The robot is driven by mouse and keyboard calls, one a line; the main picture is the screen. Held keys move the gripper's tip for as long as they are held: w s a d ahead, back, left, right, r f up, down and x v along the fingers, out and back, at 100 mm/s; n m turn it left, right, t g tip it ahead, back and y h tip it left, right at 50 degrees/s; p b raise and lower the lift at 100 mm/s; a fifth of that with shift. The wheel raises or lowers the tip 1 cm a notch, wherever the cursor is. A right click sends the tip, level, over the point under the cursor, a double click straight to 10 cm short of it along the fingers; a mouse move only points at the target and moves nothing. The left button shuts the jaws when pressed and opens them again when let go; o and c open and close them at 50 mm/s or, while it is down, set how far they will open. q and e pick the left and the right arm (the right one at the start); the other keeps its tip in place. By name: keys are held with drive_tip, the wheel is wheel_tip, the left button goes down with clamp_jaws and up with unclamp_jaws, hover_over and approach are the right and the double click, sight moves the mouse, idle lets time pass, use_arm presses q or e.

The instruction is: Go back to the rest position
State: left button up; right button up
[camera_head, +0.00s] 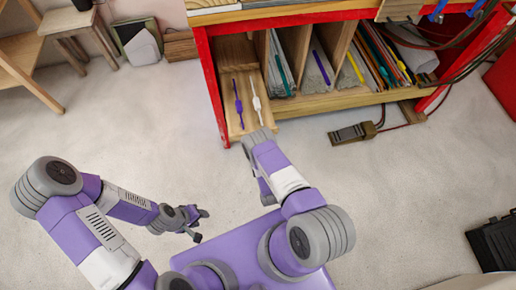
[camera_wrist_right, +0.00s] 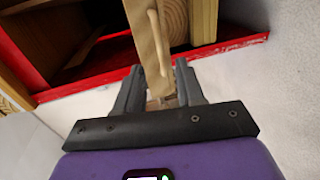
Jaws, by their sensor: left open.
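In the head view, a purple glass rod (camera_head: 239,104) and a white glass rod (camera_head: 256,100) lie side by side on the wooden floor of the leftmost shelf compartment (camera_head: 234,52). A pale rod (camera_wrist_right: 158,42) also shows on a wooden strip in the right wrist view. My left gripper (camera_head: 199,224) is open and empty above the floor, well short of the shelf. My right gripper (camera_wrist_right: 160,90) has its fingers apart below the end of the wooden strip, with nothing visibly gripped. In the head view my right arm hides its own gripper.
The red-framed shelf (camera_head: 215,90) holds several upright folders (camera_head: 370,60). A wooden stool (camera_head: 70,18) stands at the upper left, a black case (camera_head: 495,243) at the right. The left floor is clear.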

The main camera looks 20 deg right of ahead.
drive_tip(key=shift+s, duration=0.15)
idle(0.5)
drive_tip(key=s+a+r+m+g+y+p, duration=0.1)
drive_tip(key=s+a+r+m+g+y, duration=0.3)
drive_tip(key=s+a+r+m+g, duration=0.2)
drive_tip(key=s+a+r+m+g+y+p, duration=0.1)
drive_tip(key=s+a+r+m+g+y, duration=0.2)
drive_tip(key=s+a+r+m+g, duration=0.3)
drive_tip(key=s+r+m+g, duration=0.1)
drive_tip(key=s+m+g, duration=0.1)
drive_tip(key=s+m, duration=0.3)
drive_tip(key=shift+s+a+m+g+y, duration=0.25)
drive_tip(key=shift+a+m+g+y, duration=0.15)
drive_tip(key=shift+m, duration=0.1)
